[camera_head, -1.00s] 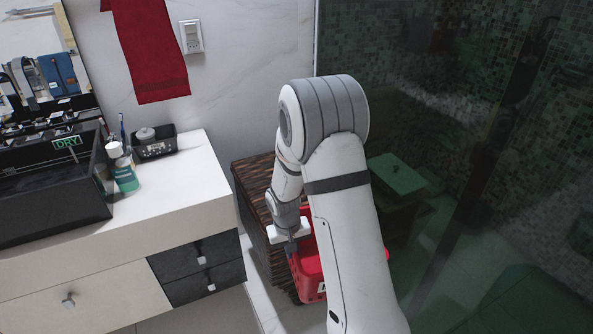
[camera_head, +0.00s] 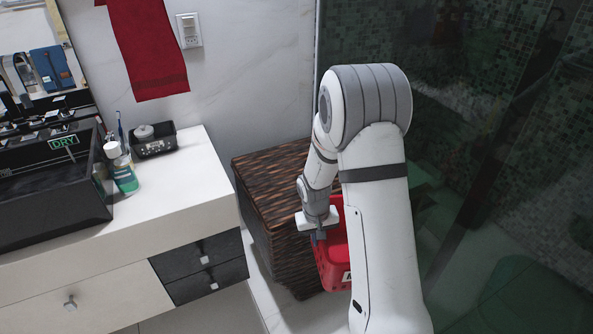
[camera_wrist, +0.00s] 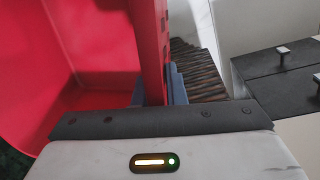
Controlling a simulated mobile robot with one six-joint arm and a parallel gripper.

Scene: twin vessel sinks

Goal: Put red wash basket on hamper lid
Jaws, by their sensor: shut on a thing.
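The red wash basket (camera_head: 333,262) hangs from my gripper (camera_head: 319,234) in the head view, in front of the hamper's right part and partly hidden by my arm. In the wrist view, my gripper (camera_wrist: 160,98) is shut on the basket's wall, and the basket's red inside (camera_wrist: 75,45) fills the left side. The hamper is a dark brown woven box with a flat lid (camera_head: 270,175). The lid looks bare where it shows. The hamper also shows in the wrist view (camera_wrist: 195,72), beyond the fingers.
A white vanity (camera_head: 190,190) with drawers stands left of the hamper, holding a black vessel sink (camera_head: 50,190), bottles and a small black tray (camera_head: 152,142). A dark glass shower panel (camera_head: 450,130) is on the right. A red towel (camera_head: 148,50) hangs on the wall.

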